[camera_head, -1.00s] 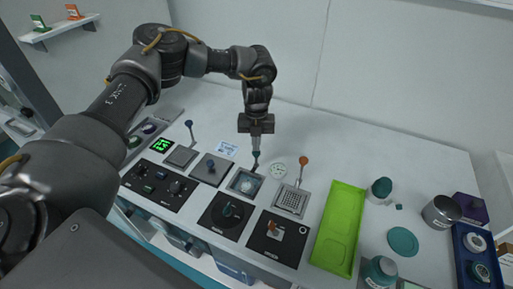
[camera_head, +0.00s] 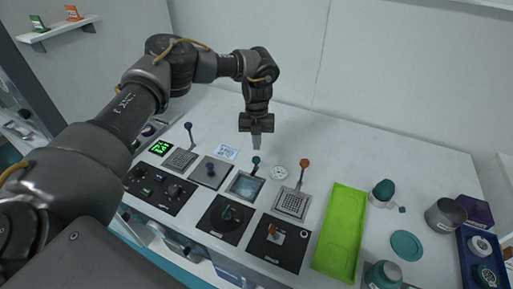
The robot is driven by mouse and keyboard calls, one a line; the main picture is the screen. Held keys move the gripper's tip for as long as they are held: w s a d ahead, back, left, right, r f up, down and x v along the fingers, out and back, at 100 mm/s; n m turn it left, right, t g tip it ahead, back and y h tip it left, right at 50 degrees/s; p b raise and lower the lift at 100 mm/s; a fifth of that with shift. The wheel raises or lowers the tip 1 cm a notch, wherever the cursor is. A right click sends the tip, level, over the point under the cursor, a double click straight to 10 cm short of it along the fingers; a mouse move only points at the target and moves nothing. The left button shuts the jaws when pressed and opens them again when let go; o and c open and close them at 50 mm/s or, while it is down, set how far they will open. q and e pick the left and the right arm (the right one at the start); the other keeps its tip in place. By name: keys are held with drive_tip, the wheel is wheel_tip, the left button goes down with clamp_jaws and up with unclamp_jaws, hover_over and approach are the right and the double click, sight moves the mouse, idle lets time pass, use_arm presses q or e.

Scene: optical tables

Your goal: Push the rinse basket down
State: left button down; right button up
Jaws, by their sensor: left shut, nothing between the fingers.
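Three wells stand in a row, with handles topped by blue (camera_head: 188,125), teal (camera_head: 256,160) and orange (camera_head: 304,162) knobs. I cannot read which is the rinse. The blue and orange handles stand tall; perforated grey baskets show at the left (camera_head: 180,159) and right (camera_head: 291,203). My left gripper (camera_head: 257,147) is shut and empty, pointing down just above the teal knob, apart from it. My right gripper is out of view.
A grey plate with a dark blue knob (camera_head: 211,171) lies between the left and middle wells. Black control panels (camera_head: 278,245) line the front. A green tray (camera_head: 341,230), jars and a metal cup (camera_head: 444,215) stand to the right. A round white dish (camera_head: 280,173) lies behind.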

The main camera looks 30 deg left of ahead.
use_arm(q)
wheel_tip(320, 180, up, 11)
drive_tip(key=w+b, duration=0.1)
drive_tip(key=shift+a+f+b, duration=0.15)
drive_tip(key=shift+b, duration=0.15)
idle(0.4)
